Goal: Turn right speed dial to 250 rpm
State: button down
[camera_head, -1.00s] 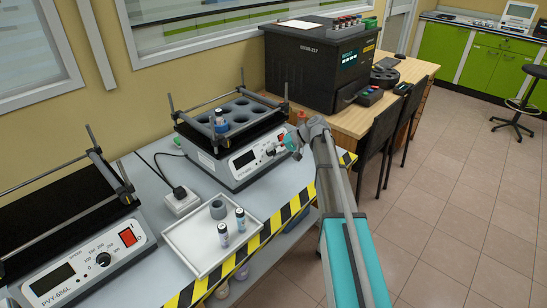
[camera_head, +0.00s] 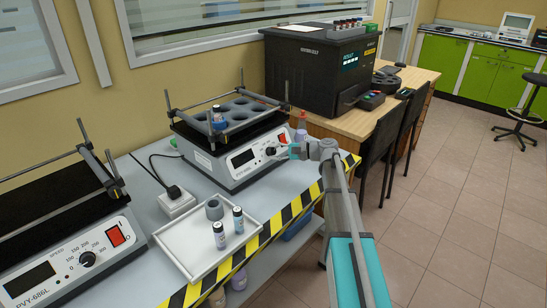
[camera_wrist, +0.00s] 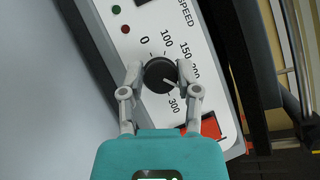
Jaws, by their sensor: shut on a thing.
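The right shaker (camera_head: 235,160) has a black speed dial (camera_head: 270,151) on its white front panel, left of a red switch. The dial also shows in the wrist view (camera_wrist: 159,76). My gripper (camera_head: 284,151) is at the dial; in the wrist view (camera_wrist: 158,72) its two grey fingers are shut on the dial from left and right. The dial's white mark points to the lower right, between the 200 and 300 labels. The right finger covers the 250 label. The small display (camera_head: 243,158) is unreadable here.
A left shaker (camera_head: 70,265) with a similar dial stands at the near left. A white tray (camera_head: 185,254) with small bottles sits on the bench between them. A striped yellow-black strip (camera_head: 262,235) marks the bench edge. A wooden table (camera_head: 392,92) bears a black machine beyond.

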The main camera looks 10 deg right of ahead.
jog(key=shift+s+f+m+t, duration=0.15)
jog(key=shift+m+t, duration=0.15)
jog(key=shift+m, duration=0.3)
jog(key=shift+c, duration=1.6)
grip_release()
jog(key=shift+s+d+r+h+p, duration=0.3)
jog(key=shift+d+r+h+p, duration=0.2)
jog(key=shift+p, duration=0.45)
jog(key=s+a+r+n+g+h+p, duration=0.1)
jog(key=s+a+n+g+h+p, duration=0.15)
jog(key=s+p, duration=0.4)
jog(key=s+a+r+n+g+h+p, duration=0.1)
jog(key=s+a+n+g+h+p, duration=0.2)
jog(key=s+p, duration=0.35)
jog(key=s+d+r+n+h+p, duration=0.2)
jog(key=s+r+n+h+p, duration=0.1)
jog(key=s, duration=0.4)
jog(key=s+d+r+n+g+h+p, duration=0.1)
jog(key=s+r+n+h+p, duration=0.2)
jog(key=s+p, duration=0.4)
jog(key=r+h+p, duration=0.1)
jog(key=h, duration=0.1)
jog(key=shift+s+d+h, duration=0.35)
jog(key=shift+s, duration=0.05)
